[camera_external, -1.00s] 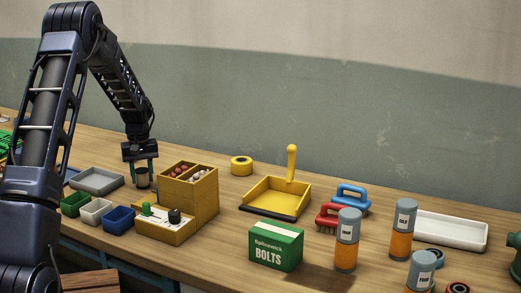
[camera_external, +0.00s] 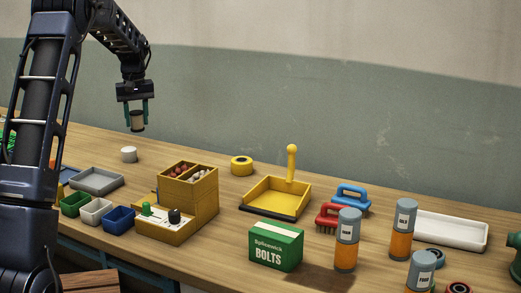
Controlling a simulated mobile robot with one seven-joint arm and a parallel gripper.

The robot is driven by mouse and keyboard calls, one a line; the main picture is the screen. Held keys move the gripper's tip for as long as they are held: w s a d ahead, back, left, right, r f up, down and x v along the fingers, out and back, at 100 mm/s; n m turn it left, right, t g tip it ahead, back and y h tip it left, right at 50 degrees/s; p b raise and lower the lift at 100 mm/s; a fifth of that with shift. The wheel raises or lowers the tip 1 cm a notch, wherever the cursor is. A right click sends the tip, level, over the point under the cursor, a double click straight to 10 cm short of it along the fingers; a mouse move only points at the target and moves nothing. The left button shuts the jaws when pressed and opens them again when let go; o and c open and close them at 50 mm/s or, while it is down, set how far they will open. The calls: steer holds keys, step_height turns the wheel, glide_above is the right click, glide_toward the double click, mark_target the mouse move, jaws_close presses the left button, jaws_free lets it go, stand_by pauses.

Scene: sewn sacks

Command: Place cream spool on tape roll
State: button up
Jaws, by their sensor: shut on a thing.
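My gripper (camera_external: 137,116) hangs high above the back left of the table. It is shut on the cream spool (camera_external: 137,121), a small, roughly upright spool with a tan middle and paler rim. The spool is clear of the table. A yellow tape roll (camera_external: 242,166) lies flat near the back edge, to the right of and below my gripper, with a dark centre and nothing on it. More rolls lie at the right front: a blue-dark one (camera_external: 434,254) and a red-dark one (camera_external: 458,288), both partly hidden or cut off.
A small white roll (camera_external: 129,154) stands below my gripper. A yellow drawer box (camera_external: 190,196) stands between it and the yellow dustpan (camera_external: 277,194) with its upright handle. A grey tray (camera_external: 96,181) and small bins are at left. Table around the yellow roll is clear.

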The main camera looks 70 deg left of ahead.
steer(key=shift+r, duration=0.4)
steer(key=w+a+r, duration=0.2)
steer(key=w, duration=0.5)
steer(key=w+a+r, duration=0.1)
steer(key=w+a, duration=0.1)
steer(key=w, duration=0.6)
steer(key=r+n, duration=0.1)
steer(key=r, duration=0.1)
glide_above(242, 160)
steer(key=f, duration=1.9)
steer(key=shift+a+f, duration=0.2)
steer(key=shift+f, duration=0.2)
steer(key=o, duration=1)
steer(key=shift+f, duration=0.15)
steer(key=shift+c, duration=0.2)
step_height(242, 160, up, 12)
steer(key=shift+r, duration=0.2)
